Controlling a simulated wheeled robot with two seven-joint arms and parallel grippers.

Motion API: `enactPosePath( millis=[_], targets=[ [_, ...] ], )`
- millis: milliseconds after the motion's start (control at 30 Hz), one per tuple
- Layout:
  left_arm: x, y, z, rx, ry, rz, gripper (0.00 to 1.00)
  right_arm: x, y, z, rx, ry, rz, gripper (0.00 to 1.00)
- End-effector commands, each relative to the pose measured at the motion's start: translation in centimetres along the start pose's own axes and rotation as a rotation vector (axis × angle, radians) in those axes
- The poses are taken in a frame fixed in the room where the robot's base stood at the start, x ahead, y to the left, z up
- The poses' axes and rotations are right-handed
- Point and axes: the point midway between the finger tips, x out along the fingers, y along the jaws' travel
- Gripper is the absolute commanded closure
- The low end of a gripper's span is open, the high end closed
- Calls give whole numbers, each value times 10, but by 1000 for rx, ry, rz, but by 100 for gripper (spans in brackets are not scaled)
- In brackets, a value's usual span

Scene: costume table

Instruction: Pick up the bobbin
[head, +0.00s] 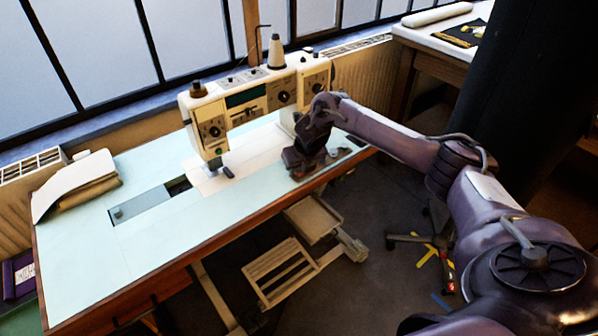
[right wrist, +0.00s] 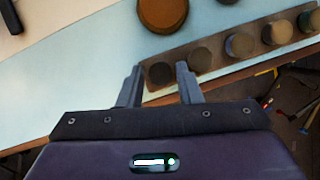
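Several small round bobbins sit in a row on a brown strip at the table's edge in the right wrist view. A dark bobbin (right wrist: 160,73) at the left end of the row shows between my fingertips. A second dark one (right wrist: 200,59) is just right of it. My right gripper (right wrist: 159,75) is open, with its two fingers apart; I cannot tell whether they touch the bobbin. In the head view my right gripper (head: 298,174) is low over the table, right of the sewing machine's needle, and hides most of the row. My left gripper is not in view.
The sewing machine (head: 247,104) stands close behind my right gripper, with a thread cone (head: 276,55) on top. An orange-brown round thing (right wrist: 162,12) lies beyond the row. The pale table (head: 90,245) is clear at front left. Folded cloth (head: 78,184) lies at the left.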

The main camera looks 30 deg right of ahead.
Motion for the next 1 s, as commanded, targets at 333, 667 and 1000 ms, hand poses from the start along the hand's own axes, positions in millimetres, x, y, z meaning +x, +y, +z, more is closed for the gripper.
enactPosePath(
  millis=[333, 667, 1000],
  targets=[
    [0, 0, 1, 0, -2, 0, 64, 0, 0, 0, 0, 0, 0, 100],
    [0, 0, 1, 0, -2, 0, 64, -9, 0, 4, -1, -1, 0, 100],
    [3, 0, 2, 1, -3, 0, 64, -76, 0, 34, 0, -8, 2, 100]
  ],
)
